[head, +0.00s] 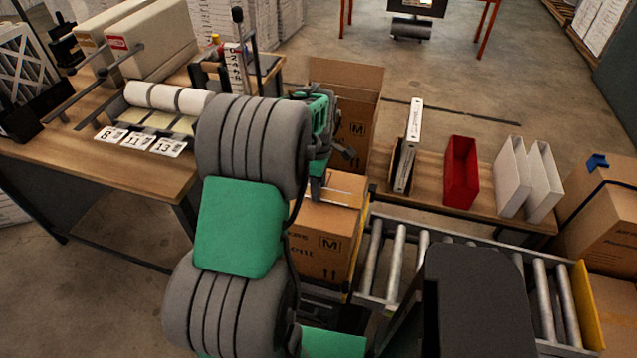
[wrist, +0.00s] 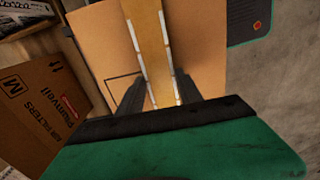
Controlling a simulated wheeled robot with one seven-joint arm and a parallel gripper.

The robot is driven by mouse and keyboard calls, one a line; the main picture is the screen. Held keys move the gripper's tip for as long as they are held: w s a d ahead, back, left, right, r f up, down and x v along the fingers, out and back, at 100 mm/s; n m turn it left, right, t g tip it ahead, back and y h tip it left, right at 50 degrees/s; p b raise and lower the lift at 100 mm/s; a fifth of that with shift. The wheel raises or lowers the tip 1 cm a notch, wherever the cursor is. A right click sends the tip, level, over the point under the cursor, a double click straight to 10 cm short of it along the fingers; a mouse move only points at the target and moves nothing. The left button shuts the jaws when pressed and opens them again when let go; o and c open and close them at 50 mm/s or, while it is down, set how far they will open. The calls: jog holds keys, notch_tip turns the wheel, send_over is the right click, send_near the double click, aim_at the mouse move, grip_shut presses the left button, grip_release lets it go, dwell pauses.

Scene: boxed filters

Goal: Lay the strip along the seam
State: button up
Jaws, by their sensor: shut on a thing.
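In the wrist view, the box's tan top (wrist: 205,50) lies beyond the fingers. My gripper (wrist: 158,98) is shut on a yellowish-tan strip (wrist: 150,40), which runs up the picture from between the dark fingers. White dashes line both sides of the strip. The seam itself cannot be made out under it, and I cannot tell whether the strip touches the box.
An open cardboard box (head: 345,75) stands just behind. A bench (head: 160,180) with rolls (head: 165,97) and number cards (head: 137,140) is at left. Conveyor rollers (head: 395,262) run right. A shelf behind them holds a red holder (head: 460,172) and white holders (head: 525,178).

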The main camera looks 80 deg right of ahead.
jog(key=o, duration=1.1)
notch_tip(320, 180, up, 9)
jog(key=p, duration=0.6)
dwell(0.6)
